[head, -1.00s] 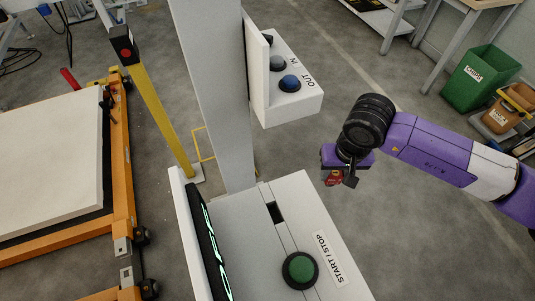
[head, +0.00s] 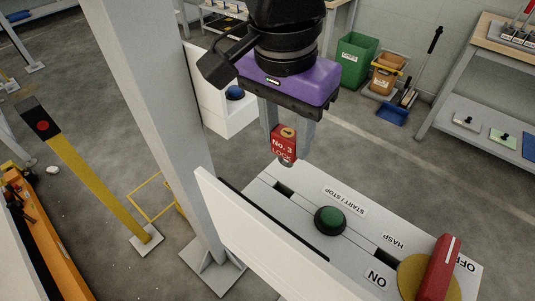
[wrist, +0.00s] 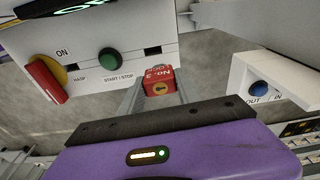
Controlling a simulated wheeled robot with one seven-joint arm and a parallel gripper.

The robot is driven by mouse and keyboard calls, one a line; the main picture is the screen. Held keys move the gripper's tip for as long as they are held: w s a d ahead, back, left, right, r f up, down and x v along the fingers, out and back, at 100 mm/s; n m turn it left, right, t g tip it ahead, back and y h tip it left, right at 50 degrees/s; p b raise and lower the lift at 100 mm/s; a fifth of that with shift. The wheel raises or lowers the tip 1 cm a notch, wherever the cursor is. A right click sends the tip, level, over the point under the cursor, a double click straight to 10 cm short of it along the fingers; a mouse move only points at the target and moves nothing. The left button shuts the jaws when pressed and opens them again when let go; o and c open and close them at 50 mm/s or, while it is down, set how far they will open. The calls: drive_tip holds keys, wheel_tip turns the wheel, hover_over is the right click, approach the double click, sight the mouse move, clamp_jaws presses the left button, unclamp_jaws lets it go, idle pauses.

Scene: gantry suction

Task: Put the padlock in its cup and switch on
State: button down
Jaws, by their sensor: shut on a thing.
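My gripper (head: 287,143) is shut on a red padlock (head: 283,152) marked "No. 3 LOCK". It hangs in the air near the far edge of the control panel (head: 300,230) in the head view. In the wrist view the padlock (wrist: 160,82) sits between the fingers, with its lettered face visible. The red switch handle (head: 442,268) sits on a yellow disc (head: 412,277) between the ON and OFF labels. The handle and disc also show in the wrist view (wrist: 45,82). I cannot make out a cup for the padlock in either view.
A green START / STOP button (head: 330,220) and dark slots (head: 385,257) are on the panel. A white board (head: 270,245) stands along its near side. A grey column (head: 160,120) rises at left. A box with a blue button (head: 235,92) is behind the gripper.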

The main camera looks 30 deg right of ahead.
sight(286, 160)
drive_tip(key=shift+s+a+r+m, duration=0.3)
drive_tip(key=shift+s+a+r, duration=0.15)
drive_tip(key=shift+s, duration=0.25)
drive_tip(key=shift+f, duration=0.1)
drive_tip(key=shift+f+b, duration=0.3)
drive_tip(key=shift+b, duration=0.25)
wheel_tip(286, 160, down, 3)
drive_tip(key=b, duration=0.3)
drive_tip(key=shift+f, duration=0.2)
drive_tip(key=shift+f+b, duration=0.15)
drive_tip(key=shift+b, duration=0.2)
